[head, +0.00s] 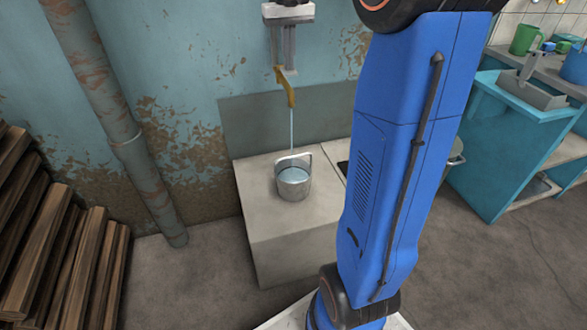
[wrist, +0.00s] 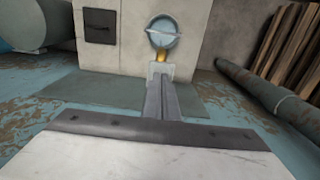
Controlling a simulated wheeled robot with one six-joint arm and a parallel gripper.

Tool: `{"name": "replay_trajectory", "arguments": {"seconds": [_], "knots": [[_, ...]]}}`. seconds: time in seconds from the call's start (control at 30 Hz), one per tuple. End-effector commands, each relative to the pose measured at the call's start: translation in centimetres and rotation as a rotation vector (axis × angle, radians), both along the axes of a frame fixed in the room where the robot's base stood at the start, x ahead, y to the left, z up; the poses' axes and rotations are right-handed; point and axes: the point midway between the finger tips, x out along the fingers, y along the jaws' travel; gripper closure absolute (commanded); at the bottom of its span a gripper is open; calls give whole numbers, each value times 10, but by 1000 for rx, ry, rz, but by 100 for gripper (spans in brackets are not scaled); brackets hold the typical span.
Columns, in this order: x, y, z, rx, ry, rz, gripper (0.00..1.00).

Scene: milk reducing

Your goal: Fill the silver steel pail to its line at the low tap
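The silver steel pail (head: 294,189) stands upright on a pale block under the low tap, with its handle raised. Water shows inside it; I cannot make out the fill line. The brass tap (head: 286,92) runs a thin stream into the pail. My gripper (head: 286,70) points down at the tap's top, its fingers close together. In the wrist view, my fingertips (wrist: 160,72) reach the brass tap (wrist: 161,56), with the pail (wrist: 163,32) and its water beyond. I cannot tell whether any tap part is between the fingers.
The pale block (head: 275,225) has bare room around the pail. A rusty pipe (head: 128,150) runs down the wall at left, near stacked planks (head: 60,245). A teal counter with a basin (head: 530,95) stands at right. My blue arm hides part of the middle.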

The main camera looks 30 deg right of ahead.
Motion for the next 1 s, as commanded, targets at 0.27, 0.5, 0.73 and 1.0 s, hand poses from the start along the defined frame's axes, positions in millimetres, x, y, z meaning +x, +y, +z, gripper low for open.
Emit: {"name": "replay_trajectory", "arguments": {"seconds": [0.27,0.5,0.73,1.0], "knots": [[0,0,0,0,0,0,100],[0,0,2,0,-1,0,100],[1,0,35,-1,-3,0,100],[0,0,68,0,-1,0,100]]}}
